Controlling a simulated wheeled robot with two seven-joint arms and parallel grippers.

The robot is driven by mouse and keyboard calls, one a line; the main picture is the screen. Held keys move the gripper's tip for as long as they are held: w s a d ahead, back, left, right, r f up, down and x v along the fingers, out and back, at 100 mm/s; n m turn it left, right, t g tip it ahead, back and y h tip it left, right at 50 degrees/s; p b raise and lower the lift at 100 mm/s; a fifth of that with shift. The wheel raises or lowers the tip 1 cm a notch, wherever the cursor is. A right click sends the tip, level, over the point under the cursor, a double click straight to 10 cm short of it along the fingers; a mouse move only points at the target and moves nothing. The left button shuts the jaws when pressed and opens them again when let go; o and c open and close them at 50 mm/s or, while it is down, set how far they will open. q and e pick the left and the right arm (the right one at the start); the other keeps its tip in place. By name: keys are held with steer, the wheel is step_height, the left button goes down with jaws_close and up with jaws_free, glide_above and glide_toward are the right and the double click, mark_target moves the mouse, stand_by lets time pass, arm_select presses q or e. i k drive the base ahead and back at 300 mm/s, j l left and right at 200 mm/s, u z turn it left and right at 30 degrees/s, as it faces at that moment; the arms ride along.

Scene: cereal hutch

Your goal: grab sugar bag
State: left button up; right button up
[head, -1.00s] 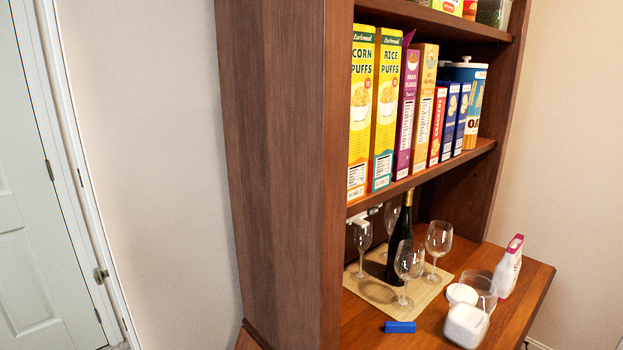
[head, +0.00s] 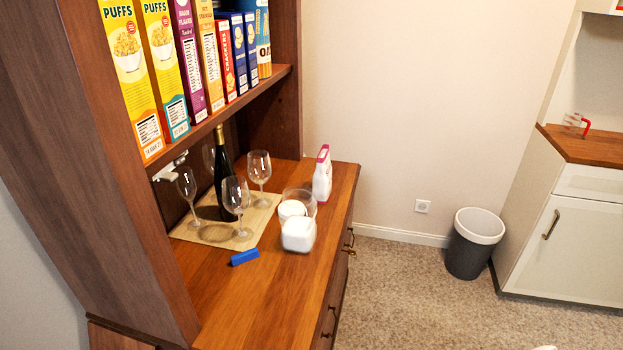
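A white bag with a pink top (head: 322,174), which looks like the sugar bag, stands upright near the far right end of the wooden hutch counter (head: 225,309). Its label is too small to read. Just in front of it are clear containers with white contents (head: 298,232).
Several wine glasses (head: 236,195) and a dark bottle (head: 222,172) stand on a mat (head: 264,213). A blue block (head: 245,257) lies in front. Cereal boxes (head: 160,65) fill the shelf above. A bin (head: 475,243) and white cabinet (head: 562,230) stand right; carpet between is clear.

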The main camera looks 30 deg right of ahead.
mark_target(322, 178)
steer(key=k+l, duration=0.1)
steer(key=l, duration=0.4)
steer(key=k+l, duration=0.1)
steer(key=l, duration=0.4)
steer(key=i+l+u, duration=0.1)
steer(key=l, duration=0.6)
steer(key=i+l+u, duration=0.1)
steer(key=l, duration=0.65)
